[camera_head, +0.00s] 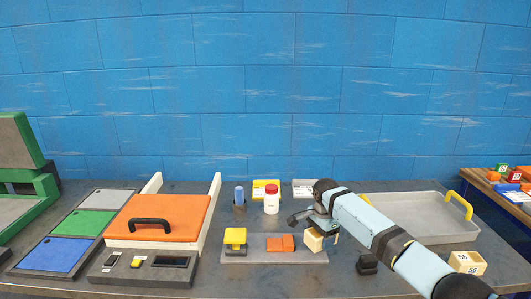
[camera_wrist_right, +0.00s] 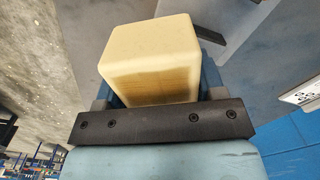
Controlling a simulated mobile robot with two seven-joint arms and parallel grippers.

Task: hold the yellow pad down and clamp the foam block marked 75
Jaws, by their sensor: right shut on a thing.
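A yellow pad (camera_head: 235,237) with a wide top stands at the left end of a grey fixture plate (camera_head: 262,257). An orange block-like part (camera_head: 281,243) sits to its right on the plate. My right gripper (camera_head: 319,236) is shut on a cream foam block (camera_head: 314,240) at the plate's right end. The foam block also fills the middle of the right wrist view (camera_wrist_right: 150,55), between the fingers. No number shows on its visible faces. I cannot tell whether it touches the plate. My left gripper is not in view.
Another cream block (camera_head: 468,262) with printed numbers lies at the right, near a dark small block (camera_head: 367,264). A grey tray (camera_head: 410,200) with yellow handles is behind my right arm. A white bottle (camera_head: 271,203) with a red cap stands behind the plate. An orange-lidded unit (camera_head: 165,215) is left.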

